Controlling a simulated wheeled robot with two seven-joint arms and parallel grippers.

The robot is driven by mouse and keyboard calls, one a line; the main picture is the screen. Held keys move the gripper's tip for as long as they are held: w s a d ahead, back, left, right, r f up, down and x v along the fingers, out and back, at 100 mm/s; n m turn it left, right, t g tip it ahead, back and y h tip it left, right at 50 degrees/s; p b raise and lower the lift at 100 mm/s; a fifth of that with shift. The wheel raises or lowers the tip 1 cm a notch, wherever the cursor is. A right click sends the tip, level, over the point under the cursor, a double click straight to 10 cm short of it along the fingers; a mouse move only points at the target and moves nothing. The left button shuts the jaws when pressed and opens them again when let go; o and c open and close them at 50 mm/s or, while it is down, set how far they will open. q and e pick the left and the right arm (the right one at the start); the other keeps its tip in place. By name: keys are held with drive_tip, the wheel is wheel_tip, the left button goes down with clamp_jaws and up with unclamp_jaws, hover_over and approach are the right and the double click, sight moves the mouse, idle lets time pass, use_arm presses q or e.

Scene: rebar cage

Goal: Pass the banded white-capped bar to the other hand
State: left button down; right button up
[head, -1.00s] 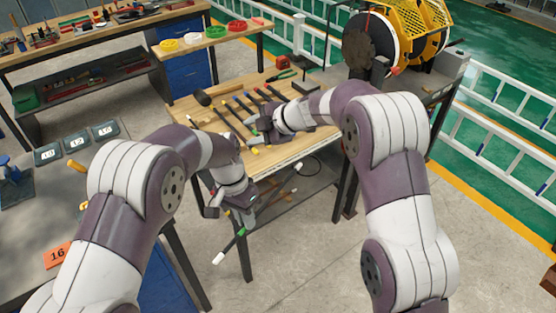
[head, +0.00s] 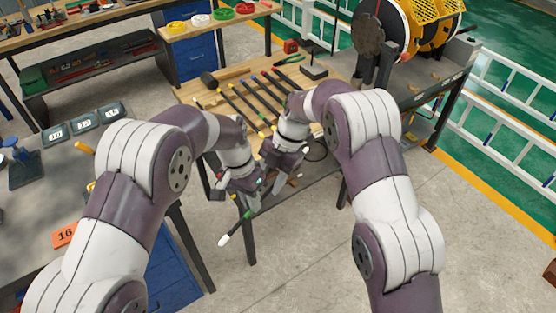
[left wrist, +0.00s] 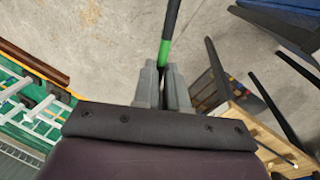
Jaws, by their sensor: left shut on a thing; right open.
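The banded white-capped bar (head: 236,228) is dark with a green band and a white cap at its lower left end. My left gripper (head: 242,200) is shut on it, in front of the workbench, and the bar slants down to the left. In the left wrist view the bar (left wrist: 171,22) runs up from between the fingers of my left gripper (left wrist: 164,85), with its green band just beyond the fingertips. My right gripper (head: 272,184) is open, close to the right of my left gripper near the bar's upper part. Whether it touches the bar is hard to tell.
The wooden workbench (head: 215,105) behind holds several dark bars (head: 262,97) with coloured ends and a mallet (head: 210,80). A grey table (head: 40,180) stands at the left. A cable reel (head: 385,28) stands at the back right. The floor in front is clear.

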drive_tip(key=shift+s+a+f, duration=0.15)
drive_tip(key=shift+a+f, duration=0.15)
drive_tip(key=shift+f, duration=0.35)
clamp_jaws()
use_arm(q)
drive_tip(key=c, duration=1.1)
unclamp_jaws()
drive_tip(key=s+a+r+n+t, duration=0.2)
drive_tip(key=s+a+r+n, duration=0.1)
drive_tip(key=a+r, duration=0.6)
use_arm(e)
drive_tip(key=shift+r, duration=0.1)
drive_tip(key=shift+s, duration=0.1)
drive_tip(key=shift+w, duration=0.2)
use_arm(q)
drive_tip(key=s+a+f+n+y, duration=0.1)
drive_tip(key=s+a+f+n, duration=0.1)
drive_tip(key=s, duration=0.4)
drive_tip(key=s+a+f+n, duration=0.1)
drive_tip(key=s+a+n, duration=0.1)
drive_tip(key=s+a, duration=0.2)
drive_tip(key=shift+s+a+f+n+t+y, duration=0.35)
drive_tip(key=shift+s+a+n+t+y, duration=0.05)
drive_tip(key=shift+s, duration=0.5)
drive_tip(key=shift+s, duration=0.1)
